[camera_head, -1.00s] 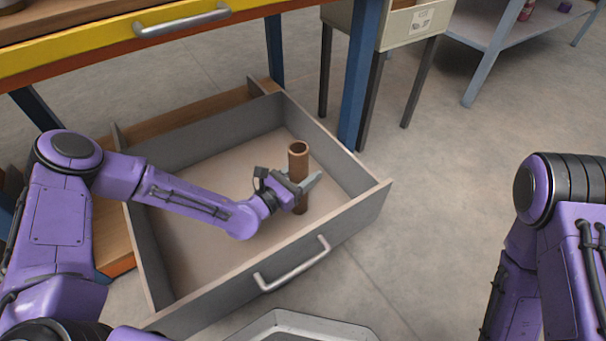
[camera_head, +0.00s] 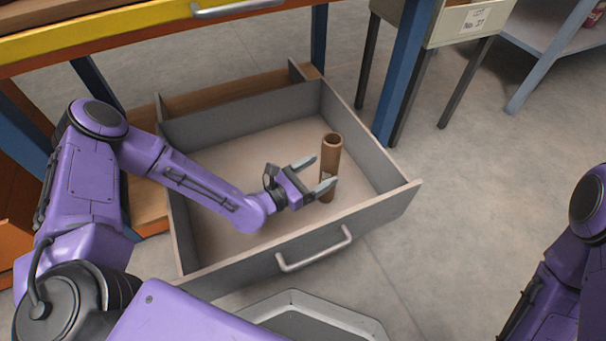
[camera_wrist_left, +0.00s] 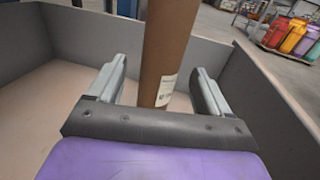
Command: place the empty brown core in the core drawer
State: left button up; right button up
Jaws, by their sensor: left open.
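The empty brown core (camera_head: 330,160) stands upright inside the open grey core drawer (camera_head: 290,249), near its right front corner. Its hollow top end shows in the head view. My left gripper (camera_head: 318,174) is open, with its two fingers apart on either side of the core's near side. In the left wrist view the core (camera_wrist_left: 168,45) rises between and beyond the open fingers (camera_wrist_left: 160,90), with a white label low on it and gaps to both fingers. My right gripper is out of view; only part of my right arm shows at the right edge.
A yellow drawer front with a metal handle (camera_head: 236,8) is above the open drawer. A blue table leg (camera_head: 405,75) stands behind its right side. A grey tray (camera_head: 310,318) lies in front. Most of the drawer floor is bare, and the floor at right is clear.

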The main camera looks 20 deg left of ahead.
pick_arm(q)
jog(key=p+v, duration=0.1)
jog(key=v, duration=0.5)
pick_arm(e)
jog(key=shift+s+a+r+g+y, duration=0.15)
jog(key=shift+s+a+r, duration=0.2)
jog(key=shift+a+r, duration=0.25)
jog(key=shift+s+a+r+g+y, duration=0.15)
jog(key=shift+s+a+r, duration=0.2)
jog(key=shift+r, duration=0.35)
